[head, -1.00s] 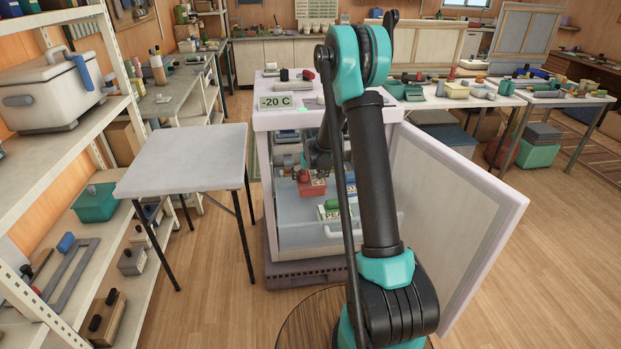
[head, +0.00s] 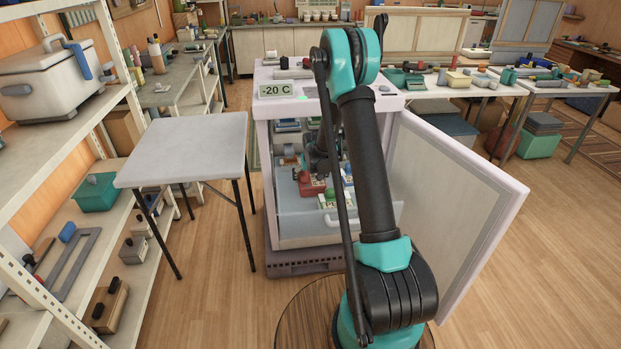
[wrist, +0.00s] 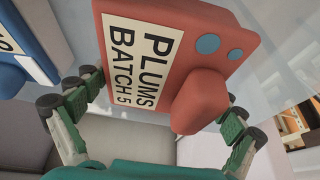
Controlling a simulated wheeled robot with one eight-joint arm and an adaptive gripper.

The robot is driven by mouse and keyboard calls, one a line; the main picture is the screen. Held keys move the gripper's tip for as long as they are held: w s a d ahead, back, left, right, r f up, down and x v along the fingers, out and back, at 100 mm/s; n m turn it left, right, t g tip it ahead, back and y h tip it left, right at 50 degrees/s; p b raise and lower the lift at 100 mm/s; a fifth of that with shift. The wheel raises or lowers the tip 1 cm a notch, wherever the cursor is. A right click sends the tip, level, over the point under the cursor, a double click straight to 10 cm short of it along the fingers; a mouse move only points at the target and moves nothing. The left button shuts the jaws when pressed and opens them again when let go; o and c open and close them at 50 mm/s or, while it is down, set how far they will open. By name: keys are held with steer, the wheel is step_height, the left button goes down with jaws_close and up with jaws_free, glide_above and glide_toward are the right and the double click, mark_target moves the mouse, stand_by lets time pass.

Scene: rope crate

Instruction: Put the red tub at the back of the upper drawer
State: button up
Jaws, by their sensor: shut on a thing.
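The red tub (head: 311,187) is in the open freezer, over or in the pulled-out upper drawer (head: 300,228). In the wrist view the red tub (wrist: 190,50) shows a white label reading "PLUMS BATCH 5", two blue dots and a red knob. My gripper (wrist: 160,97) is shut on it, with green-padded fingers on either side. In the head view my gripper (head: 318,158) is partly hidden by my arm. I cannot tell whether the tub touches the drawer floor.
A green-topped, labelled tub (head: 330,201) sits in front of the red one, and a blue tub (head: 347,176) to its right. The freezer door (head: 455,210) stands open at the right. A grey table (head: 185,150) stands to the left.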

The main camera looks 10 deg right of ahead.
mark_target(312, 183)
steer(key=shift+f, duration=0.4)
stand_by(0.5)
steer(key=o, duration=1)
steer(key=shift+o, duration=0.2)
steer(key=v, duration=1.2)
